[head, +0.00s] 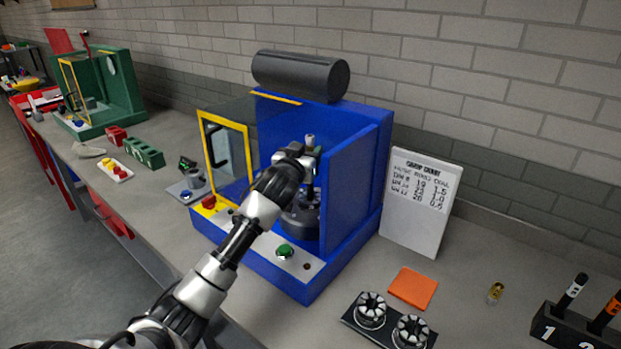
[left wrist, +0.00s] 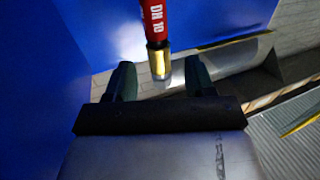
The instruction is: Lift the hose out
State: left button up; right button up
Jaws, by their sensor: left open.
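The hose (left wrist: 153,22) is red with white "DN 10" lettering and a brass-coloured end fitting, in the left wrist view. Its upper part runs out of the picture. My left gripper (left wrist: 160,78) is open, with one finger on each side of the fitting's end and a gap on both sides. I cannot tell how deep the hose sits between the fingers. In the head view my left gripper (head: 308,157) reaches into the open blue machine (head: 349,185), above a dark round chuck (head: 302,217). The hose cannot be made out clearly there. My right gripper is not in view.
The machine's yellow-framed door (head: 223,155) stands open at its left. A green button (head: 285,251) is on its front.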

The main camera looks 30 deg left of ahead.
pick_arm(q)
jog(key=shift+w+a+r+p, duration=0.2)
jog(key=shift+w+p, duration=0.15)
jog(key=shift+w, duration=0.15)
jog(key=shift+w+a+r+p, duration=0.1)
jog(key=shift+w+r+p, duration=0.05)
jog(key=shift+w+p, duration=0.25)
jog(key=shift+x, duration=1)
jog(key=shift+w+f+p, duration=0.2)
jog(key=shift+w+p, duration=0.05)
jog(key=shift+p, duration=0.05)
jog(key=shift+w+f, duration=0.1)
jog(key=shift+w, duration=0.05)
jog(key=shift+c, duration=0.7)
jog(key=c, duration=0.5)
grip_shut()
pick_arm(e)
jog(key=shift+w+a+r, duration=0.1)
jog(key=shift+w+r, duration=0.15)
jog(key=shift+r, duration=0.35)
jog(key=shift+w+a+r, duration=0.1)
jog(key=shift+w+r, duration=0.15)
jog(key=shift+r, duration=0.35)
